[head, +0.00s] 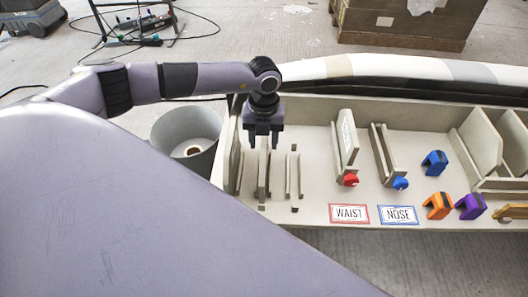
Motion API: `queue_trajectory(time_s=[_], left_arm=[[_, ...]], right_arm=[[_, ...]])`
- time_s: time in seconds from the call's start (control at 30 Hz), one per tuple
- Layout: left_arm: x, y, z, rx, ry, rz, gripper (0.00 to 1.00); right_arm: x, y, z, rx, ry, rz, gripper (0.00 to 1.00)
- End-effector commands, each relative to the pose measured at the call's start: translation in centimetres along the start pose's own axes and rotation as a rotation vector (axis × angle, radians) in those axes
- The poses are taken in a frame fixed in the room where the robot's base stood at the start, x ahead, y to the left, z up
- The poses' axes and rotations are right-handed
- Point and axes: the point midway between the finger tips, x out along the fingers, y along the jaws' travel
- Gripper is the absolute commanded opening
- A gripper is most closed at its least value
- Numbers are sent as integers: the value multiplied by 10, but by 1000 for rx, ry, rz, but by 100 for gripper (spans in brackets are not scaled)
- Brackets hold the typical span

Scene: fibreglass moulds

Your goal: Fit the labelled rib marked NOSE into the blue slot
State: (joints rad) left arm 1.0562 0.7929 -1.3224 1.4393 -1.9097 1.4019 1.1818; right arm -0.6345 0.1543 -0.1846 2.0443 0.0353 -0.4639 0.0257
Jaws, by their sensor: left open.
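My left gripper (263,138) points down with its fingers apart and empty. It is over the left part of the pale tray, at the top end of a thin upright rib (264,178); I cannot tell whether they touch. Another thin rib (293,176) stands to its right. A card reading NOSE with a blue border (398,215) lies at the tray's front. Behind it is a long narrow slot holder (382,150) with a blue end piece (400,183). No lettering is readable on the ribs. My right gripper is not in view.
A holder with a red end piece (350,180) carries a pale panel (346,135) behind the WAIST card (349,214). A grey bin (185,128) stands left of the tray (310,208).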

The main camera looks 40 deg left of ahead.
Motion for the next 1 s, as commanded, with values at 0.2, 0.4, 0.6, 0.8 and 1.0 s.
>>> queue_trajectory(time_s=[0.2, 0.4, 0.6, 0.8, 1.0], left_arm=[[20, -1, 0, 0, 1, -1, 47], [20, -1, 0, 1, 1, -2, 47], [20, -1, 0, 1, 1, -2, 0], [19, -1, 0, 1, 0, -4, 0], [16, -1, 1, 1, -1, -4, 0]], right_arm=[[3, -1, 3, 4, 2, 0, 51], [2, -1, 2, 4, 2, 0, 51], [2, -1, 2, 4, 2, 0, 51], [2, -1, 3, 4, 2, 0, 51], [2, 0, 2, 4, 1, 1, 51]])
